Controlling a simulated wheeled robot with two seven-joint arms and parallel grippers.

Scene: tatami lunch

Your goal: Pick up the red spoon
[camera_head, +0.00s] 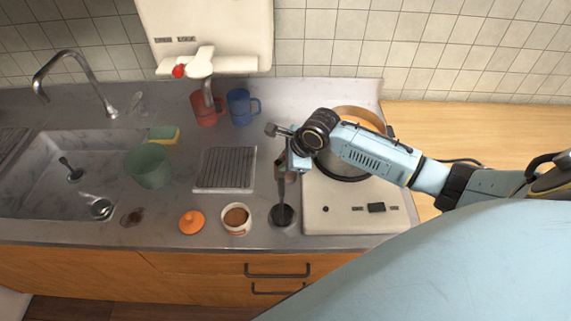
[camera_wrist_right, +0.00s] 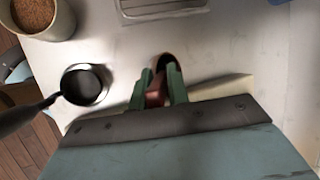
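The red spoon (camera_wrist_right: 155,92) shows as a reddish-brown piece between the two green fingers of my right gripper (camera_wrist_right: 160,85) in the right wrist view. A dark rounded end shows just past the fingertips. The fingers look close against it on both sides, and much of the spoon is hidden by them. In the head view my right gripper (camera_head: 289,163) is over the counter beside the left edge of the white stove, with a small reddish-brown part (camera_head: 280,163) at its fingers. My left gripper is not in view.
Nearby are a white cup with brown contents (camera_head: 236,219), an orange lid (camera_head: 192,222), a drain rack (camera_head: 225,168) and the stove (camera_head: 345,219) with a pot.

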